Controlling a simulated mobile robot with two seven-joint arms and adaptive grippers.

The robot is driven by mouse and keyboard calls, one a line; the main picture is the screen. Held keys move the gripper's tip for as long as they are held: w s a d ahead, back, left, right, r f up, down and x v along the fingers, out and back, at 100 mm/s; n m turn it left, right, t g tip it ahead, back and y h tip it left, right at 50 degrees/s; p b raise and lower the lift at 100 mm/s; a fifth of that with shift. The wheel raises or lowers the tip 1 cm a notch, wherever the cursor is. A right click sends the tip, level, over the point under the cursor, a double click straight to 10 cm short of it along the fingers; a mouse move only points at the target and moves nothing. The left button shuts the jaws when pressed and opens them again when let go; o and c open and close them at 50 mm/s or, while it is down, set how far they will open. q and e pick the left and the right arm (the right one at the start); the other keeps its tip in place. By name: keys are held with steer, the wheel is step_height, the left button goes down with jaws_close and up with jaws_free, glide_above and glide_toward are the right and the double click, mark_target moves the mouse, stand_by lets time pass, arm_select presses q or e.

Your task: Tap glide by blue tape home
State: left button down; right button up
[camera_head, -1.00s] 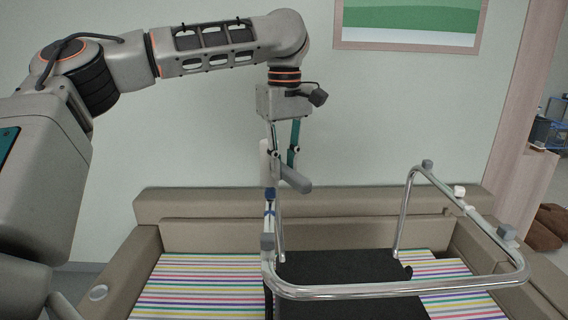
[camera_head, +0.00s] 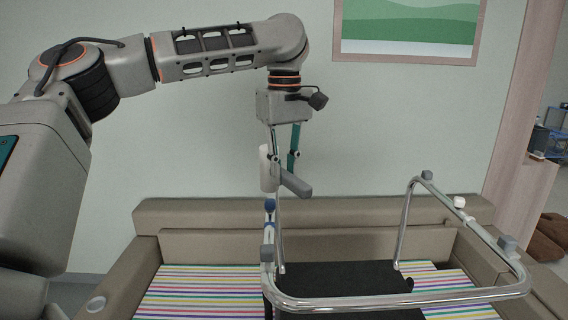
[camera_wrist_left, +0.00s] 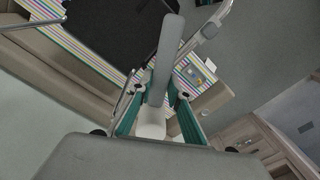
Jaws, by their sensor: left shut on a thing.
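My left gripper (camera_head: 284,158) is shut on a mallet-like tool with a grey bar (camera_head: 296,184) and a white cylinder (camera_head: 267,168). In the left wrist view the teal fingers (camera_wrist_left: 157,118) flank its white part (camera_wrist_left: 152,123), and the grey bar (camera_wrist_left: 164,58) runs up the picture. Below it, a chrome walking frame (camera_head: 375,303) rests over the seat. The white cylinder appears just above this glide. I cannot tell any contact. My right gripper is out of view.
The beige sofa (camera_head: 190,213) has striped cushions (camera_head: 205,283). The wall behind is clear below a picture (camera_head: 410,32).

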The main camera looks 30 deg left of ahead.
arm_select(q)
step_height(320, 180, down, 3)
steer(key=shift+a+r, duration=0.1)
step_height(320, 180, up, 5)
steer(key=shift+r, duration=0.1)
stand_by(0.5)
steer(key=shift+f, duration=0.55)
steer(key=shift+r, duration=0.35)
stand_by(0.5)
steer(key=shift+f, duration=0.45)
